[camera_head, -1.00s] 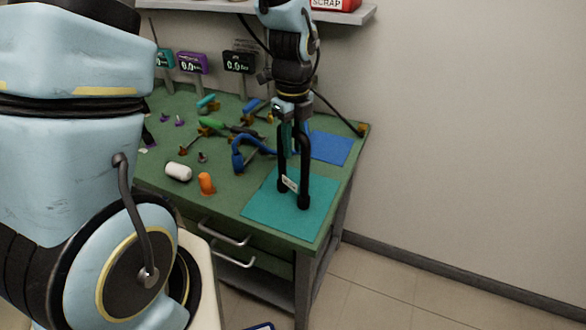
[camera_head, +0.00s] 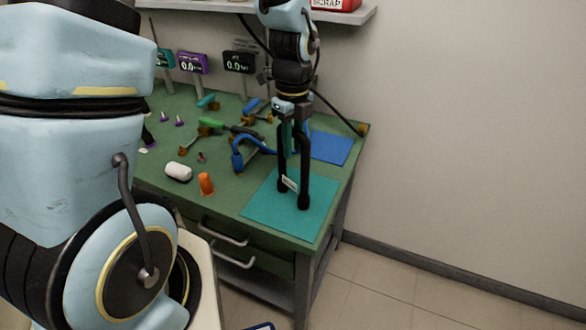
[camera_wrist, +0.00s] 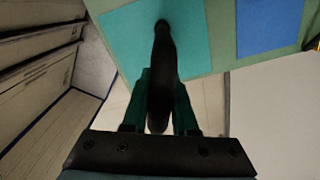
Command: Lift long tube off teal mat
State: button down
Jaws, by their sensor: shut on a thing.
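A long black tube (camera_head: 305,165) is bent into an upside-down U above the teal mat (camera_head: 262,203). Its two ends hang down over the mat; I cannot tell whether they touch it. A white label (camera_head: 291,184) sits near its left leg. My gripper (camera_head: 289,138) points down with its teal fingers shut on the tube's upper part. In the wrist view my gripper (camera_wrist: 160,100) has the black tube (camera_wrist: 163,60) between its fingers, with one end over the teal mat (camera_wrist: 125,35).
A blue mat (camera_head: 330,147) lies behind the teal one. A blue curved tube (camera_head: 255,143), a white cylinder (camera_head: 178,171) and an orange piece (camera_head: 206,183) lie to the left. Displays (camera_head: 239,62) stand at the back, and a shelf (camera_head: 345,14) overhangs the bench (camera_head: 225,205).

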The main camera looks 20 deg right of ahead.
notch_tip(320, 180, up, 10)
jog(key=shift+r+b, duration=0.1)
jog(key=shift+b, duration=0.95)
jog(key=shift+r+p, duration=2.25)
jog(key=shift+p, duration=0.05)
jog(key=shift+r, duration=0.1)
notch_tip(320, 180, up, 3)
jog(key=p, duration=0.3)
